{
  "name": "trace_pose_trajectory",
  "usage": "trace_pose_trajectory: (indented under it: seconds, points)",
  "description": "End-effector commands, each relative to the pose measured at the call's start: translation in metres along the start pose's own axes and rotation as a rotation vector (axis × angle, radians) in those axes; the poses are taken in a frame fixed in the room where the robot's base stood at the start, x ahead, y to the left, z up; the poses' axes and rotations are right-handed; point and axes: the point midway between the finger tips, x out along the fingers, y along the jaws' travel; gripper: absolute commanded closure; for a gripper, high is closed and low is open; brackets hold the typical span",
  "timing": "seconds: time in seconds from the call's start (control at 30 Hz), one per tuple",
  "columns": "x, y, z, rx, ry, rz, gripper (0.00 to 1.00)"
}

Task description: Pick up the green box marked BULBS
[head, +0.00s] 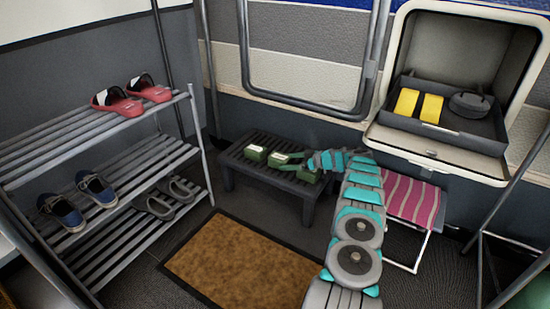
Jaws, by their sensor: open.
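Several small green boxes with pale labels sit on a dark low slatted bench (240,166): a left box (255,154), a middle box (279,160) and a right box (308,175). The labels are too small to read, so I cannot tell which is marked BULBS. My gripper (298,161) reaches in from the right, low over the bench, between the middle and right boxes. It is open. Its fingers blend with the green boxes, and I cannot tell whether they touch one.
A slatted shoe rack (95,150) with red, blue and grey shoes stands at left. A brown doormat (243,262) lies in front of the bench. A pink striped stool (413,198) stands right of my arm, below an open hatch (440,160) holding a tray with yellow items.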

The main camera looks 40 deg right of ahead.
Motion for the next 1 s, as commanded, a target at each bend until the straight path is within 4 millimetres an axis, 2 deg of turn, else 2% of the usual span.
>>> trace_pose_trajectory:
  seconds: [0.3, 1.0]
  points:
    - [0.0007, -0.0012, 0.0016, 0.000, 0.000, 0.001, 0.02]
    - [0.0007, -0.0013, 0.0011, -0.001, 0.000, 0.000, 0.81]
